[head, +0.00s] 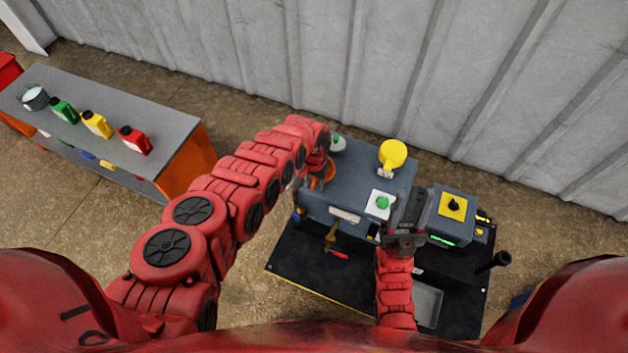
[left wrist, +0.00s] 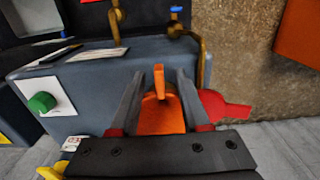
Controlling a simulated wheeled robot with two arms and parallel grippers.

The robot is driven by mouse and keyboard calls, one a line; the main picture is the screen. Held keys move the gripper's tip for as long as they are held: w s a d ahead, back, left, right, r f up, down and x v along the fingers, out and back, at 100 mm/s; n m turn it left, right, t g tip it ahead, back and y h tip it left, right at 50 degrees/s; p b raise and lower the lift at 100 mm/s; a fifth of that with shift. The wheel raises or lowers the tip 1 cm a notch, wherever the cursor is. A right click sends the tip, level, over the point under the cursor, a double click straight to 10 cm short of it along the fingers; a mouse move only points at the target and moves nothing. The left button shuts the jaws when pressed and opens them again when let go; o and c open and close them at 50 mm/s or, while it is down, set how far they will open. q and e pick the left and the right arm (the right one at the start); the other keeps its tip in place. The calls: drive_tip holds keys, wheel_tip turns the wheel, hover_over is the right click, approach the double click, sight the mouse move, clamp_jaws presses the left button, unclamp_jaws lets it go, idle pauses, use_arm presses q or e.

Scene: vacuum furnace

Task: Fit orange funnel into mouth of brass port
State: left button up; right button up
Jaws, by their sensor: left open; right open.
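The orange funnel (head: 328,170) is at the left end of the grey furnace housing, partly covered by my left arm. In the left wrist view the funnel (left wrist: 160,116) shows its upright tab between the two fingers. My left gripper (head: 319,181) is open around that tab, with a finger on each side; it also shows in the left wrist view (left wrist: 161,80). Whether the funnel sits in the brass port cannot be told, as no port mouth is visible beneath it. My right gripper (head: 408,212) is open above the housing's right part, apart from the funnel.
The grey housing (head: 357,168) carries a yellow round part (head: 392,154) and a green button (head: 383,202). Brass fittings (head: 331,236) are on its front. A box with a black knob (head: 453,205) stands to the right. A bench (head: 170,125) with several containers stands left.

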use_arm(q)
drive_tip(key=shift+r, duration=0.45)
wheel_tip(320, 180, up, 16)
drive_tip(key=p, duration=0.2)
drive_tip(key=shift+r+p, duration=0.25)
drive_tip(key=shift+p, duration=0.15)
